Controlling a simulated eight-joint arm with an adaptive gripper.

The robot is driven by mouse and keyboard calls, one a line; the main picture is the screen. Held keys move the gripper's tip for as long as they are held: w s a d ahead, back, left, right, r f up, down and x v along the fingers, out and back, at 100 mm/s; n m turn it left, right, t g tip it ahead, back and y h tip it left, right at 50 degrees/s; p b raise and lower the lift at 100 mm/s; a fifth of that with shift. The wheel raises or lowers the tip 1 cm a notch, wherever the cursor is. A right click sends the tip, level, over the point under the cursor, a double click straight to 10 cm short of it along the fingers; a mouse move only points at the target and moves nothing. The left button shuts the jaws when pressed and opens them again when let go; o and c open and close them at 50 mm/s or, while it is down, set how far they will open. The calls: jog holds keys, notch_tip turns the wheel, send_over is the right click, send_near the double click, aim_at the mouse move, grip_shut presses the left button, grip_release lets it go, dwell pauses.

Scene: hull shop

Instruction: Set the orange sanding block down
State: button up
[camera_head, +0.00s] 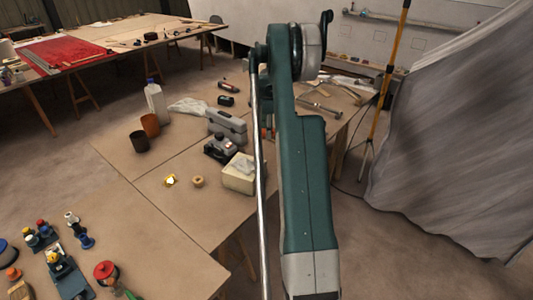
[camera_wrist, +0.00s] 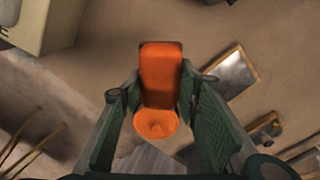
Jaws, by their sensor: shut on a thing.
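The orange sanding block (camera_wrist: 161,64) stands out in the middle of the wrist view, with a rounded orange end nearest the camera. My gripper (camera_wrist: 159,82) has its green pads on both sides of the block and is shut on it. The brown worktop (camera_wrist: 100,65) shows behind the block; I cannot tell how large the gap below it is. In the head view my arm covers most of the gripper area, so the block cannot be made out clearly there.
In the head view, the worktop (camera_head: 185,206) holds a tissue box (camera_head: 238,177), a grey case (camera_head: 228,124), brown cups and a white bottle (camera_head: 154,102). Metal tools (camera_head: 318,106) lie to the right. A grey drape (camera_head: 455,135) hangs at the right.

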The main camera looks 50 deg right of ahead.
jog(key=shift+f, duration=0.1)
send_over(268, 151)
jog(key=shift+a+f+b, duration=0.2)
jog(key=shift+f+b, duration=0.25)
jog(key=shift+f, duration=2.65)
jog(key=shift+f, duration=1.85)
jog(key=shift+f+b, duration=0.1)
jog(key=shift+b, duration=0.2)
jog(key=o, duration=0.8)
jog(key=shift+o, duration=0.4)
notch_tip(268, 151, up, 12)
jog(key=shift+r+p, duration=0.15)
jog(key=shift+p, duration=0.7)
